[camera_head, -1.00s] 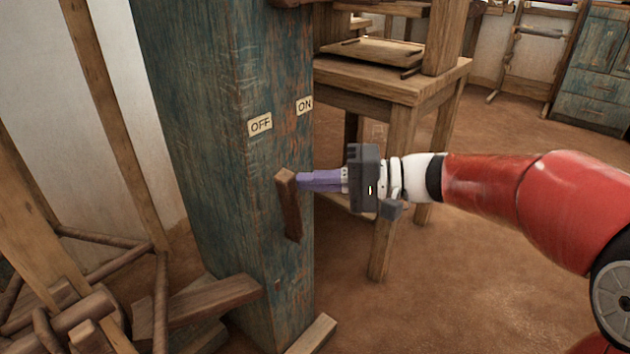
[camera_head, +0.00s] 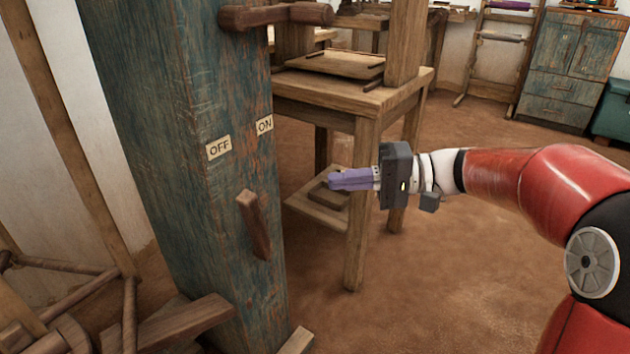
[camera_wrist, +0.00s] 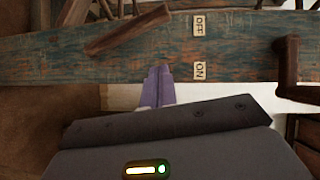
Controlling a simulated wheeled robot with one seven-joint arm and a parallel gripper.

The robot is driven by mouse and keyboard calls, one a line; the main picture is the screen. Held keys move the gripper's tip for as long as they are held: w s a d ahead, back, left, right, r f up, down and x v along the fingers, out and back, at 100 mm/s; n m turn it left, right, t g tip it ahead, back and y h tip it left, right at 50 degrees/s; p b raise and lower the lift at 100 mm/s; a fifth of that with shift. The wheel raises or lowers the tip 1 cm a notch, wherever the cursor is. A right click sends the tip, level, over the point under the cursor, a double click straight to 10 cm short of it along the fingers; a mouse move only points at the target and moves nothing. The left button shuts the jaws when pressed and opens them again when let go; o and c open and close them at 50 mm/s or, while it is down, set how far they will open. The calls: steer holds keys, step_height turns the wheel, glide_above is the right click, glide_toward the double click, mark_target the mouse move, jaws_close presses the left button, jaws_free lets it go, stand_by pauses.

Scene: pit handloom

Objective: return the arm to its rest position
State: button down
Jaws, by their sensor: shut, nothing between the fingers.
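My gripper (camera_head: 332,180) is shut and empty, with its purple fingers together. In the head view it is in the air to the right of the blue-green post, apart from it, in front of the wooden table. The fingers also show in the wrist view (camera_wrist: 159,85), pointing toward the post. My red arm reaches in from the right. A wooden lever (camera_head: 254,225) on the post hangs slightly tilted below the OFF label (camera_head: 219,147) and the ON label (camera_head: 265,125). The lever also shows in the wrist view (camera_wrist: 128,30).
The blue-green post (camera_head: 180,110) stands left of my gripper. A wooden table (camera_head: 370,103) with a low shelf is close behind my gripper. Wooden bars lie at the lower left. A blue cabinet (camera_head: 570,70) stands at the back right. Brown floor is clear between.

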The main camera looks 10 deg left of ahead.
steer(key=shift+w+d, duration=0.15)
steer(key=shift+d, duration=0.5)
steer(key=shift+r, duration=0.1)
steer(key=s+d+f+m+t+h+p, duration=0.25)
steer(key=s+d+h+p, duration=0.25)
steer(key=s+h, duration=0.4)
steer(key=s+d+r+m+t+h+p, duration=0.1)
steer(key=s+d+t+h+p, duration=0.4)
steer(key=s+d, duration=0.4)
steer(key=d+t+h, duration=0.1)
steer(key=d+h, duration=0.1)
steer(key=d, duration=0.4)
steer(key=shift+s+d, duration=0.15)
steer(key=shift+d, duration=0.1)
steer(key=shift+r+m+t, duration=0.15)
steer(key=shift+m+t, duration=0.1)
